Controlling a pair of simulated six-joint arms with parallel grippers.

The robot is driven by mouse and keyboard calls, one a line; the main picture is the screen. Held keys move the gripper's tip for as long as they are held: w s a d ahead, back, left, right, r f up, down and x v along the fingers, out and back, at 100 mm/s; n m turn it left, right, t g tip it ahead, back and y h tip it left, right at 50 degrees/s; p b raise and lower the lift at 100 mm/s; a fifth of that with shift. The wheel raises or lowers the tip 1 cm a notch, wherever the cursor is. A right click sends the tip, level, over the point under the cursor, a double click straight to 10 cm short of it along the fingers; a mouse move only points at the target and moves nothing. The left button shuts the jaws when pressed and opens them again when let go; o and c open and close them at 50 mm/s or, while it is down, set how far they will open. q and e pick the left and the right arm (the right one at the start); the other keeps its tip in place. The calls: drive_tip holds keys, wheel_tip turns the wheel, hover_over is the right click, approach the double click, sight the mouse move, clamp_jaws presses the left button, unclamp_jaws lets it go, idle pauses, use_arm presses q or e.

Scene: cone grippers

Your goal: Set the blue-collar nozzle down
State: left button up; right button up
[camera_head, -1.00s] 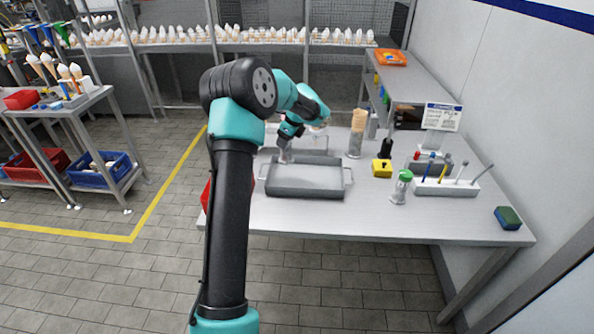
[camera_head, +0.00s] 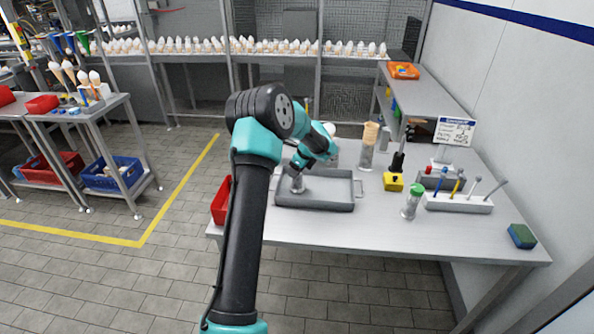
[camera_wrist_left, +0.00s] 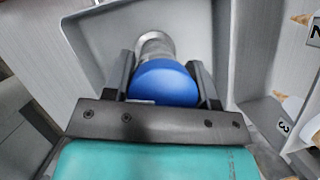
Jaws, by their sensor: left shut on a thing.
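My left gripper (camera_head: 298,171) is over the left part of a grey tray (camera_head: 318,206) on the table. In the left wrist view its two dark fingers (camera_wrist_left: 163,88) are shut on the blue-collar nozzle, one on each side of its round blue collar (camera_wrist_left: 163,85). The nozzle's silver metal part (camera_wrist_left: 154,46) extends beyond the collar toward the grey tray surface. In the head view the metal part (camera_head: 297,186) shows below the gripper, pointing down. I cannot tell if it touches the tray floor. My right gripper is not in view.
A red bin (camera_head: 221,202) stands left of the tray. To the right are a tube of cones (camera_head: 368,150), a yellow block (camera_head: 393,182), a green-topped jar (camera_head: 412,203), a white tool rack (camera_head: 459,203) and a sponge (camera_head: 521,236). The table front is clear.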

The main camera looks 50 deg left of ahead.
use_arm(q)
drive_tip(key=shift+f, duration=0.3)
drive_tip(key=o, duration=1.1)
drive_tip(key=v, duration=1.2)
drive_tip(key=shift+r, duration=0.15)
